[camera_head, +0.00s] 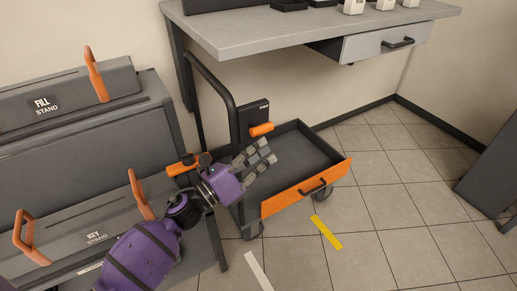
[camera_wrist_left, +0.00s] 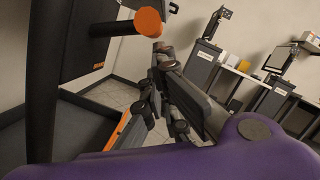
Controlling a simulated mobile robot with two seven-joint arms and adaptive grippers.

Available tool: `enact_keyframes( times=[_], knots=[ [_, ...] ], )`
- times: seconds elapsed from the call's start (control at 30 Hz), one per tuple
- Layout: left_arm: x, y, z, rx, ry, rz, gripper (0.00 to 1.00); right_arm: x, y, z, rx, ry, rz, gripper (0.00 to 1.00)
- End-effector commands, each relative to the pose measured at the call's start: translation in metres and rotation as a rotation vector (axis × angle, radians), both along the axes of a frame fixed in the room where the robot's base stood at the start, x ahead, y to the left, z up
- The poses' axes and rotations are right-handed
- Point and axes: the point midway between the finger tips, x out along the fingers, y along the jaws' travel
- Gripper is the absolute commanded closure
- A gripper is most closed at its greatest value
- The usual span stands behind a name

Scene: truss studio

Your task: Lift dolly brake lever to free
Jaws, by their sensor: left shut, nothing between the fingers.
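The dolly (camera_head: 300,160) is a low dark tray cart with an orange front panel, standing on the tiled floor. Its brake lever ends in an orange grip (camera_head: 262,129) on a black upright plate (camera_head: 250,112) with small lettering at the top. My left gripper (camera_head: 267,152) is shut and empty, just below the orange grip in the head view. In the left wrist view, the round orange end of the lever (camera_wrist_left: 149,21) shows above and slightly left of my fingertips (camera_wrist_left: 163,50), with no clear contact. My right gripper is out of view.
Grey stands with orange handles (camera_head: 96,75) fill the left side. A grey table (camera_head: 300,30) with a drawer overhangs the back of the dolly. A black bent push bar (camera_head: 215,90) rises at the dolly's left. Open tiled floor (camera_head: 400,200) lies to the right.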

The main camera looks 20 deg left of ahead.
Motion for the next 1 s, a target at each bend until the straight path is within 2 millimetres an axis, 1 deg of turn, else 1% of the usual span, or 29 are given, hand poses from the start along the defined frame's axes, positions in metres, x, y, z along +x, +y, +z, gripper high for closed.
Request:
enact_keyframes(
  times=[0.03,0.13,0.33,0.57,0.67,0.77,0.9,0.97,1.0],
  knots=[
    [0.000,-0.001,0.007,-0.019,0.014,0.000,1.00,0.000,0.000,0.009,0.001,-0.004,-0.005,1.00],
    [-0.001,-0.001,0.007,-0.047,0.037,0.002,1.00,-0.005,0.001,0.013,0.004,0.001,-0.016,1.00],
    [-0.001,-0.001,0.004,-0.056,0.047,0.001,1.00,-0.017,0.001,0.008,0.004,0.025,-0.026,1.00],
    [-0.001,-0.001,0.003,-0.055,0.045,0.001,1.00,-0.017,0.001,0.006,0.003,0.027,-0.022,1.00],
    [-0.001,-0.002,-0.002,-0.057,0.047,0.001,1.00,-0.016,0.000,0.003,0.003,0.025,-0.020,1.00],
    [-0.004,-0.005,-0.012,-0.057,0.049,0.001,1.00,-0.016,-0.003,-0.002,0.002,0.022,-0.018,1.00],
    [-0.010,-0.014,-0.030,-0.057,0.050,0.000,1.00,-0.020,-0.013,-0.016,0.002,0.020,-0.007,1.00],
    [-0.015,-0.020,-0.038,-0.057,0.051,0.001,1.00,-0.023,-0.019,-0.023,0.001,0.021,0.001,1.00],
    [-0.029,-0.014,-0.036,-0.055,0.052,0.005,1.00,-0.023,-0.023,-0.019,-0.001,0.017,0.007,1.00]
  ],
)
